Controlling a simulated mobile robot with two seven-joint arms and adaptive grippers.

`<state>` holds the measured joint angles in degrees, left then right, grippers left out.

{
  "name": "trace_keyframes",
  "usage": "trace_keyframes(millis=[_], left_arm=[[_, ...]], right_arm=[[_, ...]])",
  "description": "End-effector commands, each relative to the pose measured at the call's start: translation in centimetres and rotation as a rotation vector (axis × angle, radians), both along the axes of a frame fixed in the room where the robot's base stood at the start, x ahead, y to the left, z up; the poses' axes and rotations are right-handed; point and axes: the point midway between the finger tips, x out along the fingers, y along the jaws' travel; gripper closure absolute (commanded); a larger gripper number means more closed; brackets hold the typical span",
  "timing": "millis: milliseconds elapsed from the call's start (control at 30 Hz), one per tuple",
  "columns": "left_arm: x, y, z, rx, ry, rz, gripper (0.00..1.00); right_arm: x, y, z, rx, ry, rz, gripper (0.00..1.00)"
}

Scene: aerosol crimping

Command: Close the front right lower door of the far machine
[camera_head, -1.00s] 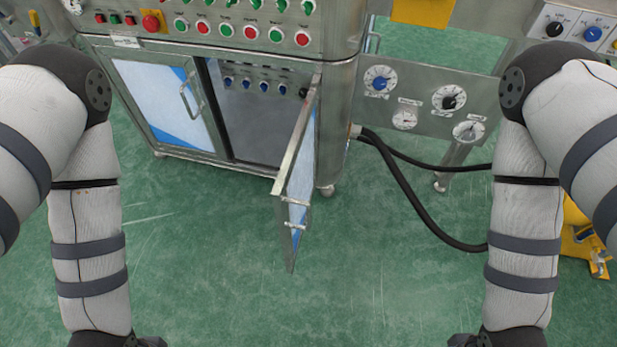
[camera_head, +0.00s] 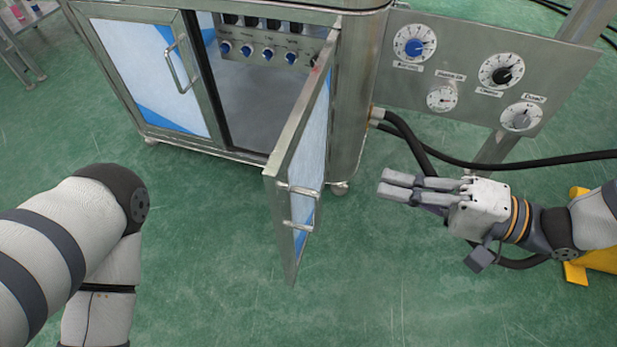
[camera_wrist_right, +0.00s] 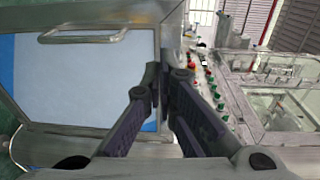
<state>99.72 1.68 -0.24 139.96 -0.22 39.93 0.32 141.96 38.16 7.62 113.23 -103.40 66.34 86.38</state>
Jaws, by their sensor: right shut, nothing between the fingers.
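The right lower door (camera_head: 310,150) of the machine stands swung wide open toward me, seen nearly edge-on. It has a steel frame, a white and blue panel and a bar handle (camera_head: 300,224) on its right-facing side. My right gripper (camera_head: 388,184) is to the right of the door, apart from it, with its shut, empty fingers pointing left toward it. In the right wrist view, the shut fingertips (camera_wrist_right: 160,74) show in front of a white and blue door panel (camera_wrist_right: 85,80) with a handle (camera_wrist_right: 85,36). My left gripper is out of view.
The left lower door (camera_head: 155,75) is shut. The open compartment (camera_head: 262,95) shows blue knobs inside. A gauge panel (camera_head: 470,105) and black hoses (camera_head: 480,163) are behind my right gripper. A yellow piece (camera_head: 578,265) stands at the right. Green floor in front is clear.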

Motion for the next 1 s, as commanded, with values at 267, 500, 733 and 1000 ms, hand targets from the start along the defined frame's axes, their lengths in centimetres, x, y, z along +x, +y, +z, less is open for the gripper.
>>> trace_keyframes(millis=[267, 500, 733, 1000], left_arm=[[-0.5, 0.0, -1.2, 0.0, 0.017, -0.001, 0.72], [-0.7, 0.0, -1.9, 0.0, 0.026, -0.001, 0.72], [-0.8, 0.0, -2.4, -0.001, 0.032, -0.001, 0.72], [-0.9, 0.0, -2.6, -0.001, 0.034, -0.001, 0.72]], right_arm=[[0.2, 0.7, 1.7, 0.069, -0.024, 0.096, 1.0], [1.4, 5.8, 1.6, 0.066, -0.02, 0.097, 1.0], [2.5, 10.4, 1.6, 0.066, -0.019, 0.096, 1.0], [3.1, 12.8, 1.7, 0.065, -0.022, 0.094, 1.0]])
